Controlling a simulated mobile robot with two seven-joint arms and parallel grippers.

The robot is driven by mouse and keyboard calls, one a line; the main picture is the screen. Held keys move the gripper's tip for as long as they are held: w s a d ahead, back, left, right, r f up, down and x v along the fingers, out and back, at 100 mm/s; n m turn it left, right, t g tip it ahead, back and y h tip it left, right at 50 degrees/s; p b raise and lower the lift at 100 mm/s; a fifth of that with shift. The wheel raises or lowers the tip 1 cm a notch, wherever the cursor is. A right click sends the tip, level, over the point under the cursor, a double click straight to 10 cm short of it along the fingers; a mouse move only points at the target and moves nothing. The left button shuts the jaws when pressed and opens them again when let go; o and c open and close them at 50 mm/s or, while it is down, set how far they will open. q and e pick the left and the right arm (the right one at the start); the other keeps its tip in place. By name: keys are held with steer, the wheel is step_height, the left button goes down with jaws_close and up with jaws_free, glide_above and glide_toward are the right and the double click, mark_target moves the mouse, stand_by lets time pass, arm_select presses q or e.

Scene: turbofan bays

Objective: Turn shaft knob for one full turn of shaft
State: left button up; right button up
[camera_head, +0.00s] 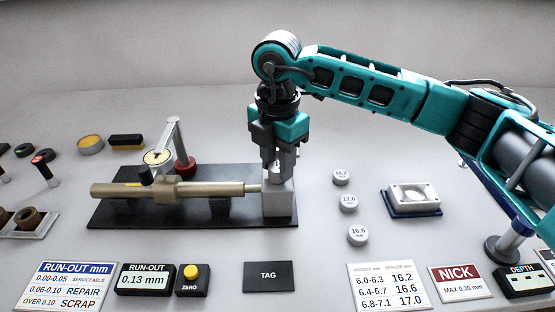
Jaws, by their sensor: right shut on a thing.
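The brass-coloured shaft (195,189) lies level across supports on a black base plate (120,215). Its thin right end runs into a light grey block (279,205). My right gripper (282,172) points straight down at the top of this block, with its fingers shut on the shaft knob, which they largely hide. A round dial gauge (157,157) on a stand with a red base (185,166) sits behind the shaft's left part. The run-out display (146,280) reads 0.13 mm. My left gripper is out of view.
A yellow ZERO button (191,272) and a black TAG plate (268,276) lie in front. Several marked silver discs (349,203) and a grey-blue fixture (411,198) stand to the right. Small parts lie at far left. My right arm spans the upper right.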

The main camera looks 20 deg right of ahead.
steer(key=shift+w+r, duration=0.1)
stand_by(0.4)
steer(key=o, duration=1)
steer(key=shift+o, duration=0.2)
step_height(320, 180, up, 13)
